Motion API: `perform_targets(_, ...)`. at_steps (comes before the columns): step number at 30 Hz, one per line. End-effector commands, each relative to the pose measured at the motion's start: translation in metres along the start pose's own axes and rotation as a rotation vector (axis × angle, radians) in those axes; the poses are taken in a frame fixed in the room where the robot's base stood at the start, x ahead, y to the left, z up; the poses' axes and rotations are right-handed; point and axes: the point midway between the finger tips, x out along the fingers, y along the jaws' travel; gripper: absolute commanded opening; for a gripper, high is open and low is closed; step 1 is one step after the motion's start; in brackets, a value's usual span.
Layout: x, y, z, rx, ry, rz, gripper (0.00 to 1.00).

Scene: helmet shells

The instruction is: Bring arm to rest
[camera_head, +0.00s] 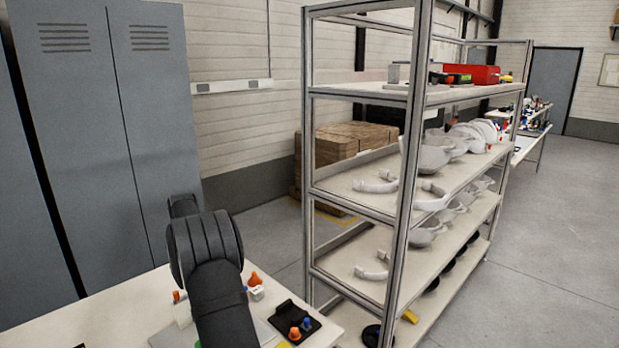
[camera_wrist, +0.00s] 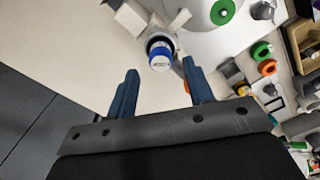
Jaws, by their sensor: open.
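My gripper (camera_wrist: 161,70) shows in the wrist view with its two blue fingers spread apart and nothing between them. A white part with a blue round cap (camera_wrist: 160,58) lies beyond the fingertips, in line with the gap; I cannot tell how far below it is. In the head view my dark arm rises over the white table (camera_head: 85,318) at the lower left, and my gripper is not visible there. White helmet shells (camera_head: 432,157) sit on the rack's middle shelves, away from my arm.
A metal-framed rack (camera_head: 404,190) stands right of the table. Grey lockers (camera_head: 95,130) stand behind it at the left. A black tray (camera_head: 296,322) with small orange and blue parts lies on the table. The wrist view shows a brown bin (camera_wrist: 300,38) and a green ring (camera_wrist: 222,11).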

Motion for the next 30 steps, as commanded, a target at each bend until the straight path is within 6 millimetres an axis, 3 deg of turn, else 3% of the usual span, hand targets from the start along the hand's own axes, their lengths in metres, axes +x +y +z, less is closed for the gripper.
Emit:
perform_targets(3,-0.013,-0.007,0.024,0.004,0.0,-0.001,0.48)
perform_targets(19,-0.067,-0.037,0.11,0.004,-0.001,0.0,0.48)
perform_targets(30,-0.045,-0.065,0.068,0.224,-0.002,-0.003,0.48)
